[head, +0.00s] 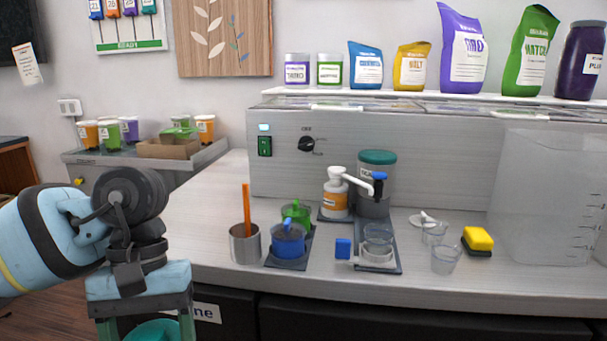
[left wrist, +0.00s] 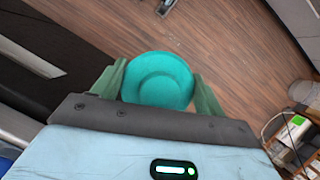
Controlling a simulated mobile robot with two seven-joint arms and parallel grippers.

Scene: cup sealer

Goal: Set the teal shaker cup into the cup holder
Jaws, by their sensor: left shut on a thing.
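The teal shaker cup (head: 155,332) is at the bottom left of the head view, in front of the counter and partly cut off by the frame. My left gripper (head: 146,325) is shut on it, with one green finger on each side. In the left wrist view the round teal cup (left wrist: 158,80) sits between the fingers (left wrist: 158,88), with wooden floor beyond. A pale ring-shaped cup holder (head: 375,262) with a blue handle stands on a dark base on the counter. My right gripper is not in view.
A steel container (head: 245,246) with an orange stick, a blue lidded jar (head: 288,243) and a green one (head: 297,212) stand left of the holder. A white pump bottle (head: 336,193) is behind it. Clear cups (head: 446,260) and a yellow sponge (head: 478,239) are to its right.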

